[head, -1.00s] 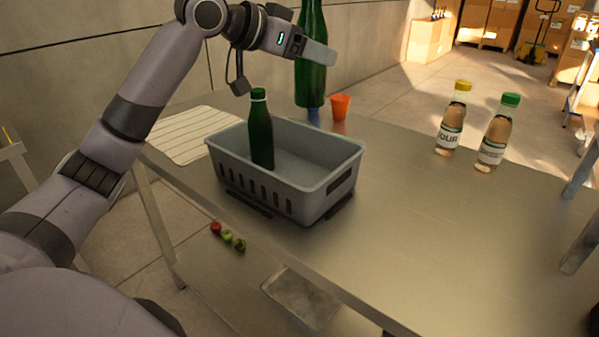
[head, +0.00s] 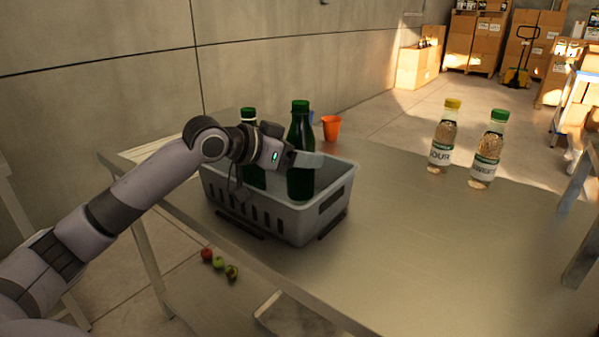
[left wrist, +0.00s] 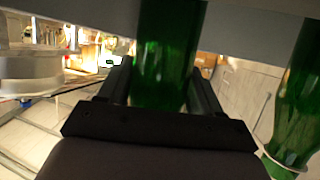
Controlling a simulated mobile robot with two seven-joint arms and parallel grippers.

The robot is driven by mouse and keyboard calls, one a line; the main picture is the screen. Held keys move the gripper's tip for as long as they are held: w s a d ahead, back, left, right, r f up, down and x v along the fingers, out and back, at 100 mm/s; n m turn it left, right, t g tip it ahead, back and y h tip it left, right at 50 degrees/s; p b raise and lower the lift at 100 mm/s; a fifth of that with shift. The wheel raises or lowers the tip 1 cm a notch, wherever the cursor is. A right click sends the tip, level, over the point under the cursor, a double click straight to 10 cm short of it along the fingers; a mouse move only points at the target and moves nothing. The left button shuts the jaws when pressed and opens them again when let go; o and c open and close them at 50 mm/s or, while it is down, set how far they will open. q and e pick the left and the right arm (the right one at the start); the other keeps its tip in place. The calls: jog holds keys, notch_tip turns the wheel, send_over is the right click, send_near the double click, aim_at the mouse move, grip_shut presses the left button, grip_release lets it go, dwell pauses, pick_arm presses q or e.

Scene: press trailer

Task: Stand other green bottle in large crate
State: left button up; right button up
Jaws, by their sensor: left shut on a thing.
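The large grey crate (head: 285,222) stands on the metal table. My left gripper (head: 300,160) is over the crate, shut on a green bottle (head: 300,130) that is upright with its lower part inside the crate. Whether its base touches the crate floor is hidden by the wall. In the left wrist view the held bottle (left wrist: 165,55) is between the fingers (left wrist: 160,90). Another green bottle (head: 249,115) stands upright in the crate to the left, partly behind my gripper; it also shows in the left wrist view (left wrist: 298,110). My right gripper is not in view.
An orange cup (head: 331,128) stands behind the crate, with a bit of a blue one beside it. Two labelled bottles, one yellow-capped (head: 443,140) and one green-capped (head: 488,150), stand at the right. The table's front right is clear. Small fruits lie below the table's front edge.

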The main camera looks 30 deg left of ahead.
aim_at(289, 169)
pick_arm(q)
notch_tip(289, 169, down, 4)
jog(key=shift+r, duration=0.15)
jog(key=o, duration=1.3)
jog(key=shift+c, duration=0.2)
